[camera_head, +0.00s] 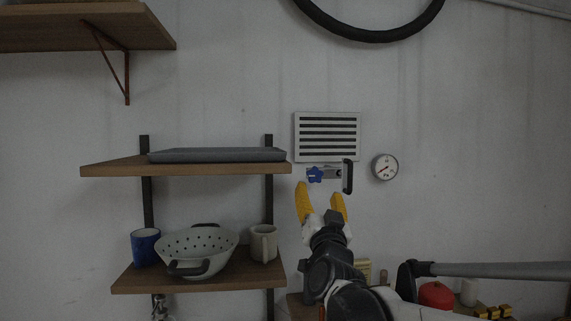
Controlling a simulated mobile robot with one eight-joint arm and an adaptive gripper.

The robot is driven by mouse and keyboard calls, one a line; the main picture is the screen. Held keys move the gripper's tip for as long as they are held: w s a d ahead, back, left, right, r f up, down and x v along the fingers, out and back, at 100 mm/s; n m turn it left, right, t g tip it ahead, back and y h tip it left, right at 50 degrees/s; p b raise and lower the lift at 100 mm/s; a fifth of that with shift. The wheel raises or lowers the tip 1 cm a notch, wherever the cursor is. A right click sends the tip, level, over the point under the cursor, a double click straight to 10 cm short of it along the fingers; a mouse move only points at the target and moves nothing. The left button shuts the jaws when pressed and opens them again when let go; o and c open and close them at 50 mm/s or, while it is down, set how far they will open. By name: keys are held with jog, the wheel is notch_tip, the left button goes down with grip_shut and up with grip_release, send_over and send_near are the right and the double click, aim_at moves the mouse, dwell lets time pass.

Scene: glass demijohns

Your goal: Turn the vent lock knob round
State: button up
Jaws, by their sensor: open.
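The vent (327,137) is a pale slatted panel on the wall, right of the middle of the head view. Below it is a small metal lock plate with a blue lobed knob (315,175) at its left and a dark upright handle (348,176) at its right. My gripper (321,198) has yellow fingers and is open, pointing up, with nothing between the fingers. In the picture its fingertips lie just below the knob and handle. How far they are from the wall I cannot tell.
A shelf unit at left holds a grey flat slab (217,155) above, and a blue mug (145,246), a white colander (197,252) and a beige mug (264,243) below. A round gauge (385,167) hangs right of the vent. A red object (435,295) stands low at right.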

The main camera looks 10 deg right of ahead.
aim_at(315, 176)
jog(key=p+x, duration=0.3)
jog(key=x, duration=0.6)
jog(key=shift+w+r, duration=0.15)
jog(key=shift+w, duration=0.25)
jog(key=c, duration=1.2)
